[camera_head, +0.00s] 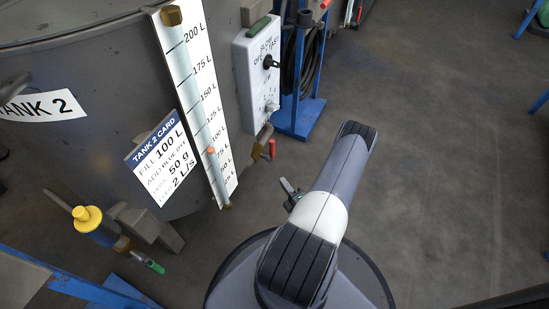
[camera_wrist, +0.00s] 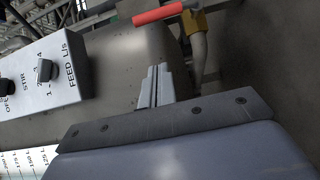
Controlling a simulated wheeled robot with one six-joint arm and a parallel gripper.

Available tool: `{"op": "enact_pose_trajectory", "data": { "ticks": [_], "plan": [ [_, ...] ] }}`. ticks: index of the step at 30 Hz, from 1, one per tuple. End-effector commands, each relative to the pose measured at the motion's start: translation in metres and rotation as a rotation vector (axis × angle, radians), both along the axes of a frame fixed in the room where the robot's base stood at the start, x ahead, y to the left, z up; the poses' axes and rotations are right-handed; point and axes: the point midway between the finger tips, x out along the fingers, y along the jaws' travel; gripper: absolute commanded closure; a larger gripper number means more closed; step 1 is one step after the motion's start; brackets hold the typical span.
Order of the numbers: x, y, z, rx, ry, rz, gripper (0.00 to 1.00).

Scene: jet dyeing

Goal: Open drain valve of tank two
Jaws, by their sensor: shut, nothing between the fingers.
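Tank two (camera_head: 90,60) is a grey cylinder at the left of the head view, labelled "TANK 2". A brass valve (camera_head: 261,140) with a red lever (camera_head: 272,149) sits low at its right side, below a white control box. In the wrist view the red lever (camera_wrist: 159,13) lies nearly level, beside the brass body (camera_wrist: 194,22) on its pipe. No drain label shows on it. My gripper (camera_wrist: 154,72) is shut and empty, its fingers pointing toward the lever, apart from it in the picture. In the head view my gripper (camera_head: 287,187) shows small, partly hidden by my arm.
The control box (camera_head: 257,70) has knobs; its feed knob (camera_wrist: 44,70) is close on the left in the wrist view. A level scale (camera_head: 195,90) and task card (camera_head: 158,157) hang on the tank. A green-handled fitting (camera_head: 154,267) is lower left. Open floor lies right.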

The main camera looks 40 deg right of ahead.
Motion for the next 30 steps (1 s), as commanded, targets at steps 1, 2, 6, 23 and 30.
{"op": "enact_pose_trajectory", "data": {
  "ticks": [1,2,6,23,30],
  "plan": [
    [0.001,0.000,0.000,0.000,0.000,0.001,1.00],
    [0.002,0.000,0.000,-0.001,0.000,0.001,1.00],
    [0.011,-0.002,-0.001,-0.001,0.000,0.004,1.00],
    [0.102,-0.019,-0.001,-0.004,-0.002,0.005,1.00],
    [0.117,-0.047,-0.001,-0.002,-0.002,0.000,1.00]
  ]
}}
